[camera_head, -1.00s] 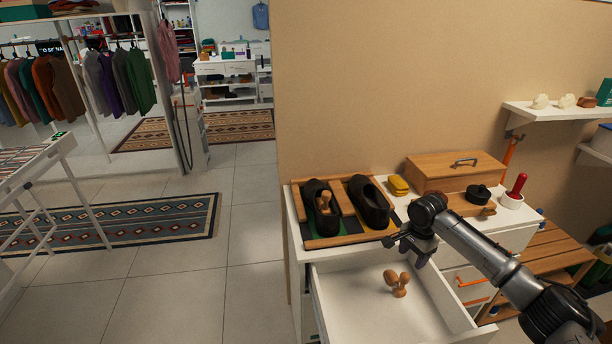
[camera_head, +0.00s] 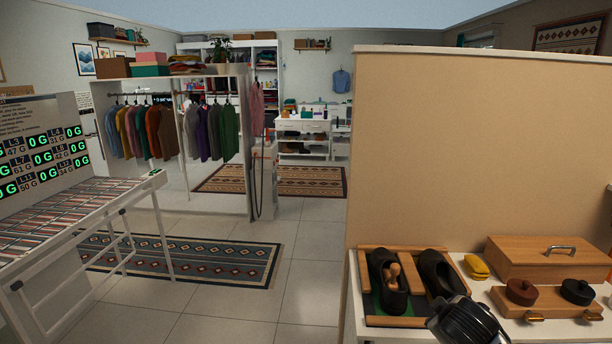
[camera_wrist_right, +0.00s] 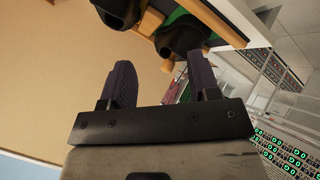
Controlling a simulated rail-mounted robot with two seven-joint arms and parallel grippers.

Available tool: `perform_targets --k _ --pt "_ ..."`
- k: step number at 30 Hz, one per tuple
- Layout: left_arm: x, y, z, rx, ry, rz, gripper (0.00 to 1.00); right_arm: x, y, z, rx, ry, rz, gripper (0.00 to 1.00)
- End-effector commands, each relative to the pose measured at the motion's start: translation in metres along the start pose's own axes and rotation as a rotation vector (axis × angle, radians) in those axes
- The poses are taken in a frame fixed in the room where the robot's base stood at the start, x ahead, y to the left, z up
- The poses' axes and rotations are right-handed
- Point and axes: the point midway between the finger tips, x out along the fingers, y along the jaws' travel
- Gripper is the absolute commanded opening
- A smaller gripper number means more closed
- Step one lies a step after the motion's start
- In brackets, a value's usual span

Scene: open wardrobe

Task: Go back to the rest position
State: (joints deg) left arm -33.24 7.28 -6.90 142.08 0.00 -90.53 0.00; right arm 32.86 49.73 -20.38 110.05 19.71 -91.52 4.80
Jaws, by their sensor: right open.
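My right gripper (camera_wrist_right: 163,82) shows in the right wrist view with its two dark fingers apart and nothing between them. In the head view only a dark part of my right arm (camera_head: 468,322) shows at the bottom, partly in front of the right shoe. Two black shoes lie in a wooden tray (camera_head: 392,321) on the white cabinet. The left shoe (camera_head: 385,295) has a wooden shoe tree (camera_head: 395,275) in it; the right shoe (camera_head: 434,268) looks empty. The shoes also show upside down beyond the fingers in the wrist view. My left gripper is not in view.
Beside the tray are a yellow object (camera_head: 477,267), a wooden box (camera_head: 548,258) and a wooden board (camera_head: 550,303) with two round knobs. A tan partition (camera_head: 470,150) stands behind.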

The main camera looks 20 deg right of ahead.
Motion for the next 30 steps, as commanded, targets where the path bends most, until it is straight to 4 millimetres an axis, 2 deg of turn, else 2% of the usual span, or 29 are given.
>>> perform_targets --k 1,3,5,9,11,15,18,24,30 --pt "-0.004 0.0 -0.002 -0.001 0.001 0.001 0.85 -0.019 -0.035 -0.006 -0.059 0.076 -0.015 0.56" --pt "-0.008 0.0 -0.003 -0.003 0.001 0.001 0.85 -0.043 -0.075 -0.003 -0.092 0.159 -0.03 0.56" --pt "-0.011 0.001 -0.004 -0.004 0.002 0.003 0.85 -0.061 -0.104 0.006 -0.075 0.205 -0.055 0.56" --pt "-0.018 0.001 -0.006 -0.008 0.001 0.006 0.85 -0.096 -0.161 0.045 0.004 0.231 -0.144 0.56" --pt "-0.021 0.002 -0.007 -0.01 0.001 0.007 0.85 -0.108 -0.182 0.065 0.042 0.214 -0.193 0.56" --pt "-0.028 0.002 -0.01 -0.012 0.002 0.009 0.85 -0.129 -0.229 0.12 0.122 0.118 -0.326 0.56" --pt "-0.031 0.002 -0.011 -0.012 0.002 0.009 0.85 -0.136 -0.258 0.159 0.161 0.017 -0.398 0.56" --pt "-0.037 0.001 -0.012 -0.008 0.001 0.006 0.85 -0.154 -0.301 0.222 0.196 -0.153 -0.497 0.56" --pt "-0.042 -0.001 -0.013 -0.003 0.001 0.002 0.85 -0.175 -0.323 0.277 0.181 -0.292 -0.548 0.56"
